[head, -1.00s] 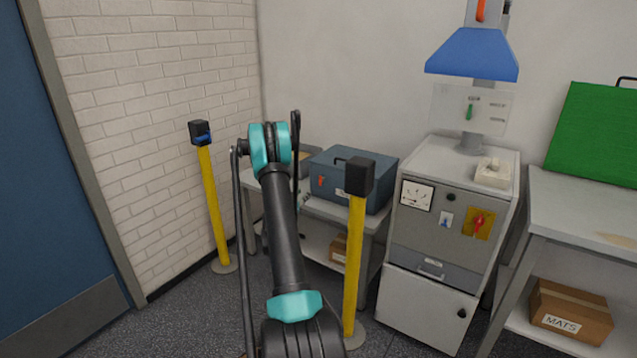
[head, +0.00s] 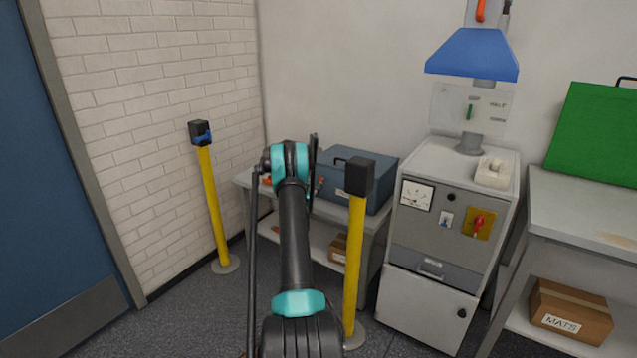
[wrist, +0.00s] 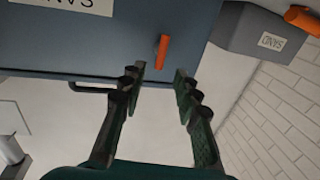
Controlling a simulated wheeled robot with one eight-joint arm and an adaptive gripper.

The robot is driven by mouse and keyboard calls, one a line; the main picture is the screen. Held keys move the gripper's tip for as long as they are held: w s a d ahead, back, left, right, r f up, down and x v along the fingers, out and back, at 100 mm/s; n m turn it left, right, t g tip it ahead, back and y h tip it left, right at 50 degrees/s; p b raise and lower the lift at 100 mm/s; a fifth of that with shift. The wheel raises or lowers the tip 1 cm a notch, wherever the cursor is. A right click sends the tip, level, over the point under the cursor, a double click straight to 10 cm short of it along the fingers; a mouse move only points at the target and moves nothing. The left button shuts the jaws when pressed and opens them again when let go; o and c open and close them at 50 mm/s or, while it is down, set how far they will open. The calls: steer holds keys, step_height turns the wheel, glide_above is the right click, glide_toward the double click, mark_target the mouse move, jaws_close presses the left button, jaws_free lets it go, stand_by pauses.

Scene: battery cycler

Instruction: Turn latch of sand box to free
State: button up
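The sand box, a blue-grey box (head: 352,190), stands on the grey table behind my arm in the head view. In the wrist view, its front face (wrist: 110,45) fills the upper left, with part of a white label. The orange latch (wrist: 162,52) is a short bar on that face, nearly upright in the picture and slightly tilted. My gripper (wrist: 159,76) is open and empty. Its two dark green fingers point at the face, their tips either side of the latch's line and just below it in the picture. Contact cannot be told.
A second grey box (wrist: 262,32) with a label and an orange part (wrist: 302,20) is beside it in the wrist view. A yellow post (head: 354,265) stands right of my arm, another (head: 213,205) to the left. A grey cabinet (head: 440,215) is farther right.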

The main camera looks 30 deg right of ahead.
mark_target(321, 180)
steer(key=shift+x, duration=2.6)
steer(key=shift+c, duration=0.6)
jaws_close()
